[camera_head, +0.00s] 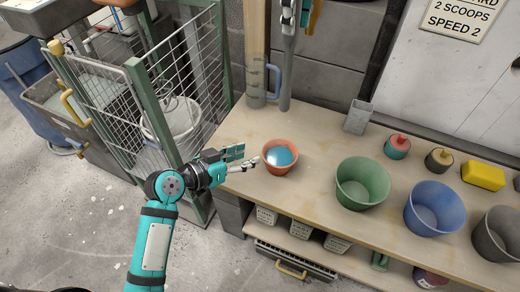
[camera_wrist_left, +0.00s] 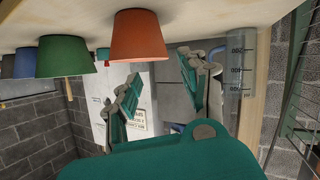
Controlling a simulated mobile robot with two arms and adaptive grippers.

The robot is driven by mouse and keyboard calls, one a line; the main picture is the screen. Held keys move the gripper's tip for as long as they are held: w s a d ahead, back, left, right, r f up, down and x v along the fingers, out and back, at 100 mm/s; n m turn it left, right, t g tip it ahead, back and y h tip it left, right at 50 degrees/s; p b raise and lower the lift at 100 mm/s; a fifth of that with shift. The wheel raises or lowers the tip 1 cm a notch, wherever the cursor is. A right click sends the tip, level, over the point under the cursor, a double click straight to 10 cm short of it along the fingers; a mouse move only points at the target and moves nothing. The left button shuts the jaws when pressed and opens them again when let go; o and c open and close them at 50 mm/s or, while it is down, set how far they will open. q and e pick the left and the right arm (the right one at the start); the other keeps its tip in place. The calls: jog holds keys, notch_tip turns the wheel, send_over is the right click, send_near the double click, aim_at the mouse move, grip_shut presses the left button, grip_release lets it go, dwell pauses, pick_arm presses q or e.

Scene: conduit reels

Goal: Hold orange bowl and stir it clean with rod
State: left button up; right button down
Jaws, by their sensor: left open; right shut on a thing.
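The orange bowl (camera_head: 279,168) stands upright near the bench's left front edge, with something blue inside. In the left wrist view, which is upside down, the bowl (camera_wrist_left: 138,38) shows just beyond my open fingers. My left gripper (camera_head: 248,158) is open and empty, just left of the bowl; I cannot tell whether a fingertip touches it. My right gripper (camera_head: 289,14) shows only partly at the top edge, shut on a grey rod (camera_head: 286,75) that points down toward the back of the bench. The rod is well behind the bowl.
A green bucket (camera_head: 363,184), blue bucket (camera_head: 433,208) and grey bucket (camera_head: 498,234) line the bench (camera_head: 322,175) to the right. A clear measuring jug (camera_head: 256,82) stands behind. A wire cage (camera_head: 180,90) is at left.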

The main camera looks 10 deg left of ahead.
aim_at(276, 145)
pick_arm(q)
jog(key=x, duration=0.9)
jog(key=shift+w+d+f, duration=0.15)
jog(key=shift+w+d, duration=0.1)
jog(key=shift+d, duration=0.05)
grip_shut()
pick_arm(e)
jog(key=shift+f, duration=0.1)
notch_tip(276, 145, down, 21)
jog(key=d, duration=0.1)
jog(key=shift+s, duration=0.35)
dwell(0.5)
